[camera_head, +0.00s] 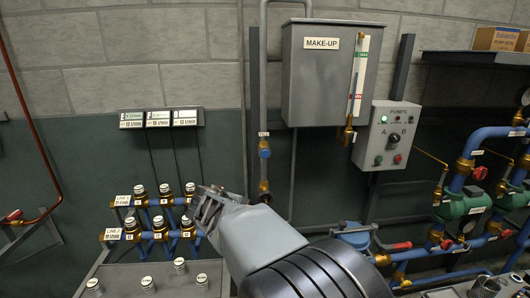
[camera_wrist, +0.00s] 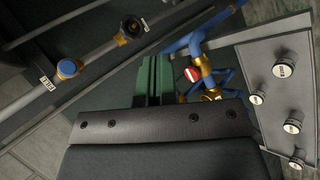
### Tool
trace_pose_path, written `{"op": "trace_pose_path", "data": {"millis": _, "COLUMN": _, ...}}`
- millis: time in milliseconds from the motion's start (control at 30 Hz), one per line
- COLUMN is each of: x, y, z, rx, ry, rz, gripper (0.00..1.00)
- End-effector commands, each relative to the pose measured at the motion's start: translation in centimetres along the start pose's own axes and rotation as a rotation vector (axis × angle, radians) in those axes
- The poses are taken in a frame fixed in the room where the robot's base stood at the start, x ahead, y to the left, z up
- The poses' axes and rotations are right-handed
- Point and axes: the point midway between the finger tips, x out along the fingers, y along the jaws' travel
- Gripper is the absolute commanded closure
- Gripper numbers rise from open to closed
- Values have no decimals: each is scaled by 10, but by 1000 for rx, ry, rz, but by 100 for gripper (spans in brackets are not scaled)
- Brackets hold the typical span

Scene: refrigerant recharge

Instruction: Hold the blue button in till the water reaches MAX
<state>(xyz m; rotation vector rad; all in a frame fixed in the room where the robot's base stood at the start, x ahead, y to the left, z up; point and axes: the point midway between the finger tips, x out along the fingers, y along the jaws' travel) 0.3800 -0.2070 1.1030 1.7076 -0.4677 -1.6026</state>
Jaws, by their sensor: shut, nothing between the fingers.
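The blue button (camera_head: 264,152) sits on a grey vertical pipe left of and below the grey MAKE-UP tank (camera_head: 300,80). In the wrist view the blue button (camera_wrist: 68,68) shows at the upper left beside a small label. A sight tube (camera_head: 356,75) with a white scale stands on the tank front, with a green mark near its top and a red mark lower down. Blue shows in the tube, but its exact level is too small to read. My gripper (camera_head: 205,208) is shut and empty, left of and below the button in the picture, apart from it.
A PUMPS control box (camera_head: 387,135) hangs right of the tank. Brass valves with white caps (camera_head: 166,190) stand on blue pipes at the left. A grey cabinet top with several knobs (camera_head: 150,284) lies below them. Green pumps (camera_head: 462,204) and blue pipes fill the right.

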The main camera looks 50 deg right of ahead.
Motion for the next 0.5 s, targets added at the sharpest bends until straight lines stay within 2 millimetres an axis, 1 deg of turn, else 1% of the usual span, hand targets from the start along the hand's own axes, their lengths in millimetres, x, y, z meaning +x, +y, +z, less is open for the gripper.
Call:
{"op": "trace_pose_path", "data": {"millis": 33, "x": 10, "y": 26, "z": 0, "rx": -50, "ry": -42, "rz": 68, "gripper": 100}}
{"op": "trace_pose_path", "data": {"millis": 100, "x": 23, "y": 59, "z": 0, "rx": -125, "ry": -91, "rz": 166, "gripper": 100}}
{"op": "trace_pose_path", "data": {"millis": 200, "x": 38, "y": 98, "z": 0, "rx": -224, "ry": -156, "rz": 284, "gripper": 100}}
{"op": "trace_pose_path", "data": {"millis": 300, "x": 50, "y": 128, "z": 0, "rx": -308, "ry": -208, "rz": 374, "gripper": 100}}
{"op": "trace_pose_path", "data": {"millis": 333, "x": 52, "y": 135, "z": 1, "rx": -328, "ry": -221, "rz": 395, "gripper": 100}}
{"op": "trace_pose_path", "data": {"millis": 400, "x": 57, "y": 148, "z": 0, "rx": -368, "ry": -244, "rz": 435, "gripper": 100}}
{"op": "trace_pose_path", "data": {"millis": 500, "x": 61, "y": 159, "z": 0, "rx": -403, "ry": -264, "rz": 470, "gripper": 100}}
